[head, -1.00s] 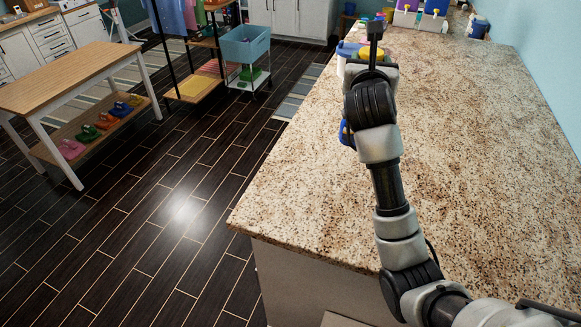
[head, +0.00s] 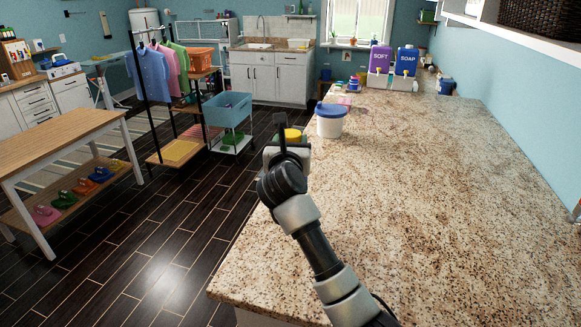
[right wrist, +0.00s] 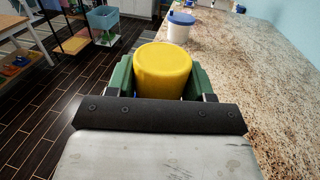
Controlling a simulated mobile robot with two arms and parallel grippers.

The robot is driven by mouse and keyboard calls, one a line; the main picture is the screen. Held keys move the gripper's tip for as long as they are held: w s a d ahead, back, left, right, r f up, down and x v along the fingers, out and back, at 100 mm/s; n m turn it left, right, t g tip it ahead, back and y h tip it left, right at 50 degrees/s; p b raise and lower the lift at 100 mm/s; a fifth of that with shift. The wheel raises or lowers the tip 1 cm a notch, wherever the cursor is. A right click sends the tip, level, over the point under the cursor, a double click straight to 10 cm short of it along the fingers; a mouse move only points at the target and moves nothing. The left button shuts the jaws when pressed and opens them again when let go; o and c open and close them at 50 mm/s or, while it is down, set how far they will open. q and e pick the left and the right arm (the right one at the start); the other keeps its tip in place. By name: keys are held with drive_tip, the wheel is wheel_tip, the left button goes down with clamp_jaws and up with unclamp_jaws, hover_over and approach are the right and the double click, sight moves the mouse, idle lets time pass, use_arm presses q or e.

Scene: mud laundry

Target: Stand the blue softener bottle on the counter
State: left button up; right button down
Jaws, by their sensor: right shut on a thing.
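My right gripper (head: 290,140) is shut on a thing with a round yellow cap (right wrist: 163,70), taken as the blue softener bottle. The cap sits between green finger pads in the right wrist view and also shows in the head view (head: 292,134). The body below is almost wholly hidden by my gripper. The held bottle appears by the left edge of the speckled counter (head: 420,190), with floor behind it in the wrist view. I cannot tell whether its base touches anything. My left gripper is out of view.
A white tub with a blue lid (head: 331,122) stands on the counter just beyond and right of my gripper. A purple SOFT dispenser (head: 379,60) and blue SOAP dispenser (head: 407,62) stand at the far end. The near and middle counter is clear. A blue cart (head: 228,112) stands on the floor.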

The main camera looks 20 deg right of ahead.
drive_tip(key=shift+s+f+b, duration=0.15)
drive_tip(key=shift+f+b, duration=1.4)
drive_tip(key=shift+b, duration=0.05)
drive_tip(key=shift+f, duration=0.4)
drive_tip(key=shift+c, duration=2.2)
unclamp_jaws()
drive_tip(key=shift+f, duration=0.1)
drive_tip(key=shift+r, duration=0.3)
drive_tip(key=b+v, duration=0.4)
drive_tip(key=v, duration=0.8)
